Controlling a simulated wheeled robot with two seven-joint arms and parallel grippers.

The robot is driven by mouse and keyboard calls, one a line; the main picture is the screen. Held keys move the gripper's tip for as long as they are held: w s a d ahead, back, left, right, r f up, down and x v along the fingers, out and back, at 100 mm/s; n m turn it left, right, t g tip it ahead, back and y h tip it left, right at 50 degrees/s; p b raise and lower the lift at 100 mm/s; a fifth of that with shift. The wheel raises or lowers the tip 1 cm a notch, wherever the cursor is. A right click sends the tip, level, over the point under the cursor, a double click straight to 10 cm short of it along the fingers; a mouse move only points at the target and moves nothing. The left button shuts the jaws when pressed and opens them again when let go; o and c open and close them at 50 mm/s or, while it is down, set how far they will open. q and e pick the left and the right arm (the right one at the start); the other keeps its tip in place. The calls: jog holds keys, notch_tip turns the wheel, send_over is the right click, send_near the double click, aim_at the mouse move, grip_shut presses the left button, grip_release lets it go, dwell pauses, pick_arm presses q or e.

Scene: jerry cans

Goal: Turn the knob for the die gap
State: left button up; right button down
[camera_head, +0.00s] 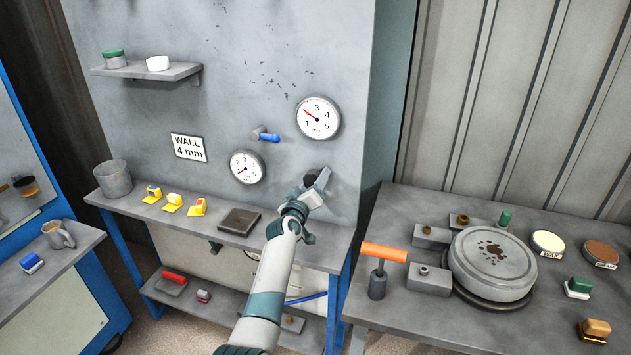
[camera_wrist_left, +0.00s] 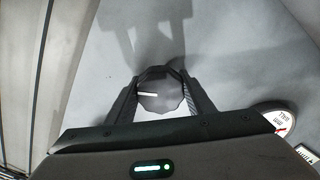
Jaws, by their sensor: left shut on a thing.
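The die gap knob (camera_head: 312,178) is a dark round knob on the grey machine panel, right of the lower gauge. In the left wrist view the knob (camera_wrist_left: 162,91) is faceted and has a white pointer line toward the picture's left. My left gripper (camera_head: 316,186) is at the knob, with one finger on each side of it in the wrist view, shut on it. The gripper hides part of the knob in the head view. A sign (camera_head: 189,148) on the panel reads "WALL 4 mm". My right gripper is not in view.
The lower gauge (camera_head: 246,167) and upper gauge (camera_head: 318,118) sit near a blue-handled valve (camera_head: 266,136). A shelf below holds a metal cup (camera_head: 114,179), yellow-based pieces and a dark plate (camera_head: 239,221). The right bench has a large round die (camera_head: 492,264) and an orange-handled tool (camera_head: 384,252).

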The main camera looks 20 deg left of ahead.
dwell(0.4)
pick_arm(q)
jog(key=o, duration=1.1)
jog(key=shift+c, duration=0.2)
jog(key=shift+s, duration=0.15)
jog(key=s+b, duration=0.3)
jog(key=s, duration=1.4)
jog(key=shift+a, duration=0.3)
jog(key=shift+s, duration=0.1)
